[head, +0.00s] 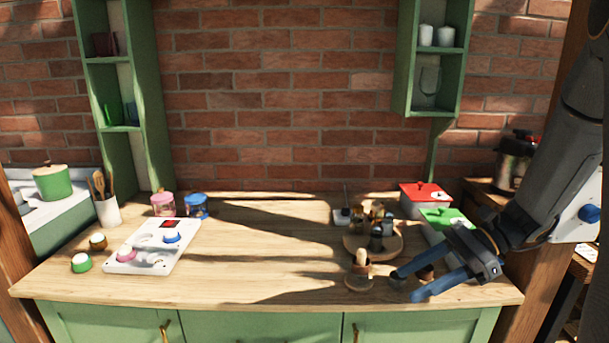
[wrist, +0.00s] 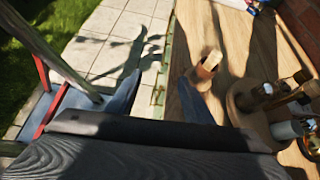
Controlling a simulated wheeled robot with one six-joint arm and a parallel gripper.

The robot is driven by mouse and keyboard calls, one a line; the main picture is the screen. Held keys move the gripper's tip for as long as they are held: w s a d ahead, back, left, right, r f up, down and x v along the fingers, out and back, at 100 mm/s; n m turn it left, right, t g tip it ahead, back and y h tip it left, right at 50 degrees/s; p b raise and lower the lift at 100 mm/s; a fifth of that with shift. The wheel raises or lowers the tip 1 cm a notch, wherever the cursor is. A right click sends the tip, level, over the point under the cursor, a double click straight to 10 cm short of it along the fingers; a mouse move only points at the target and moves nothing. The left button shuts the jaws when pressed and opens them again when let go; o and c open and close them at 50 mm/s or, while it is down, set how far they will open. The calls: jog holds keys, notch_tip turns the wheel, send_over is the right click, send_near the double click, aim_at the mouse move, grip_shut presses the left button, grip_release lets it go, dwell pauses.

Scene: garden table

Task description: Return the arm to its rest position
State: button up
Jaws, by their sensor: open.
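My gripper (head: 405,284) is at the right front of the wooden table (head: 260,265), its two blue fingers spread apart and pointing left. Nothing is between the fingers. In the wrist view my gripper (wrist: 155,98) shows its fingers wide apart over the table's front edge, with paving below. A small brown item is partly hidden behind the fingers.
A round wooden tray (head: 352,243) with several small bottles stands behind the gripper. Red (head: 426,194) and green (head: 443,217) lidded boxes are at the back right. A white panel (head: 152,246) with coloured knobs lies at the left. The table's middle is clear. A wooden post (head: 548,255) stands at the right.

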jog(key=s+a+f+n+h, duration=0.1)
jog(key=s+a+n+h, duration=0.1)
jog(key=s+n+h, duration=0.3)
jog(key=s+a+f+n+h, duration=0.2)
jog(key=s+n+h, duration=0.4)
jog(key=n, duration=0.6)
jog(key=shift+s+f+t, duration=0.3)
jog(key=shift+a, duration=0.1)
